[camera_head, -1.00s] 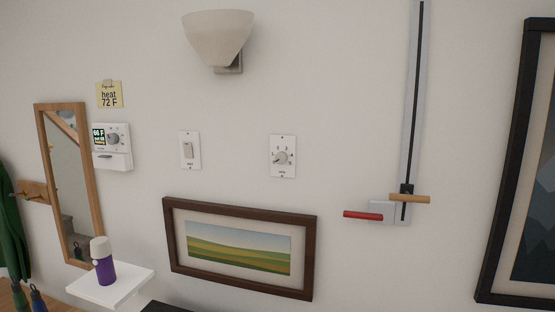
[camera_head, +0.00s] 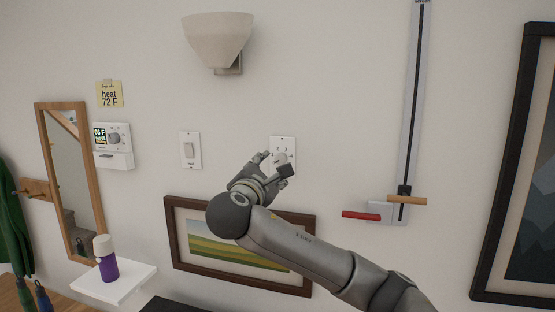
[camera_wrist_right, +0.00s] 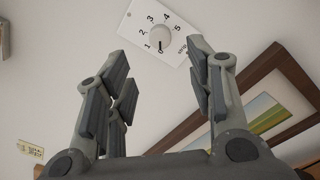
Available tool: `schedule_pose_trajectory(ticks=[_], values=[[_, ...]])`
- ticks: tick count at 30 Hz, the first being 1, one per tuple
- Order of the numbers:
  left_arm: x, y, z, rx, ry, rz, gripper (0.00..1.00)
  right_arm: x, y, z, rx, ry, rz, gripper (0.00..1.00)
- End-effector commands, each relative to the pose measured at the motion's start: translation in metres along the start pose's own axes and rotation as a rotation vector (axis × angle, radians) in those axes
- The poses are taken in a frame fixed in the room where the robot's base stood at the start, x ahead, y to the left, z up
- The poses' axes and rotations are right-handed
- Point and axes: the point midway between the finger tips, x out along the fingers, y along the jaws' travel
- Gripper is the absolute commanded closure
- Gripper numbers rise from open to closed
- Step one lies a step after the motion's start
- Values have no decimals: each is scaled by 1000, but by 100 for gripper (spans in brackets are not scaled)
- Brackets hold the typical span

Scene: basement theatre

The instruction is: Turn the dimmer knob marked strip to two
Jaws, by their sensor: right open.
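The dimmer is a white wall plate (camera_head: 290,143) with a round pale knob, partly hidden behind my right gripper (camera_head: 276,163) in the head view. In the right wrist view the plate (camera_wrist_right: 137,14) appears tilted, with the knob (camera_wrist_right: 160,36) ringed by the numbers 0 to 5. A dark mark on the knob points at or close to 0. My left gripper is not in view.
A framed landscape (camera_head: 180,262) hangs just below the dimmer, behind my right arm. A switch plate (camera_head: 190,150) and a thermostat (camera_head: 113,137) are to the left. A sliding lever (camera_head: 406,200) is on the right. A wall lamp (camera_head: 217,40) is above.

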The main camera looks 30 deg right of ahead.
Motion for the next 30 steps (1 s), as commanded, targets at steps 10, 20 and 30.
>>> schedule_pose_trajectory(ticks=[10, 20, 30], values=[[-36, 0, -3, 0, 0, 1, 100, 65, 2, 3, -1, 0, -3, 51], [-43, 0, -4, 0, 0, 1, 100, 85, 0, 0, 2, 2, 0, 51], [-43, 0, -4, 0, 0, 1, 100, 85, 0, 0, 2, 2, 0, 70]])
